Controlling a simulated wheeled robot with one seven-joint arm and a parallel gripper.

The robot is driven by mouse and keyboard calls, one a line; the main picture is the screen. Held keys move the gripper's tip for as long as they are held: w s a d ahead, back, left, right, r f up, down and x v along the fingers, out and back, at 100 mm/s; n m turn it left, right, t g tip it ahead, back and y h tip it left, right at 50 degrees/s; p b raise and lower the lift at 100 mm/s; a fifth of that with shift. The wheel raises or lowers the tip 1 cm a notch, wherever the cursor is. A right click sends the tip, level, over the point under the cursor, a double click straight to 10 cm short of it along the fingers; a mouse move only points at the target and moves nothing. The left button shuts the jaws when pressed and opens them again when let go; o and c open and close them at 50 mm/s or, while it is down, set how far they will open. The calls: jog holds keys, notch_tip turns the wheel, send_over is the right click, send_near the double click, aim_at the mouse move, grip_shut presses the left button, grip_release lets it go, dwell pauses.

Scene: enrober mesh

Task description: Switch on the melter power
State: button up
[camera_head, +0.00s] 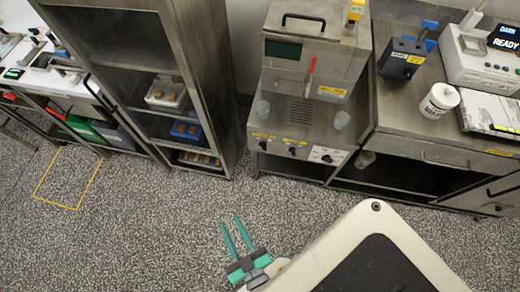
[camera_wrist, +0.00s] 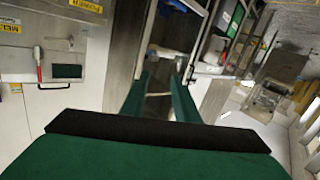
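The melter is a steel box machine (camera_head: 325,60) at the top centre of the head view, with a dark display, a red-handled lever and a yellow label. Its front panel below carries black knobs (camera_head: 292,151) under small yellow labels and a larger knob on a white plate (camera_head: 325,155). The label text is too small to tell which knob is the power. My gripper (camera_head: 230,221) is over the floor in front, well short of the panel, its teal fingers apart and empty. In the wrist view the fingers (camera_wrist: 160,78) are apart, and the melter's red lever (camera_wrist: 38,65) shows at left.
An open steel rack (camera_head: 150,60) with trays stands left of the melter. A steel counter (camera_head: 415,120) at right holds a white jar (camera_head: 438,102) and a scale-like device reading READY (camera_head: 485,55). Speckled floor (camera_head: 150,235) is clear before them. A yellow outline (camera_head: 70,180) marks the floor.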

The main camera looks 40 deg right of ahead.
jog(key=w+d+f+m+g+h, duration=0.1)
jog(key=w+d+f+m+h, duration=0.1)
jog(key=w+d+f+h, duration=0.7)
jog(key=m+g+h, duration=0.1)
jog(key=g+h, duration=0.1)
jog(key=g, duration=0.2)
send_near(263, 149)
jog(key=shift+x, duration=4.4)
jog(key=shift+w+a, duration=0.1)
jog(key=shift+c, duration=0.3)
jog(key=shift+a, duration=0.1)
grip_shut()
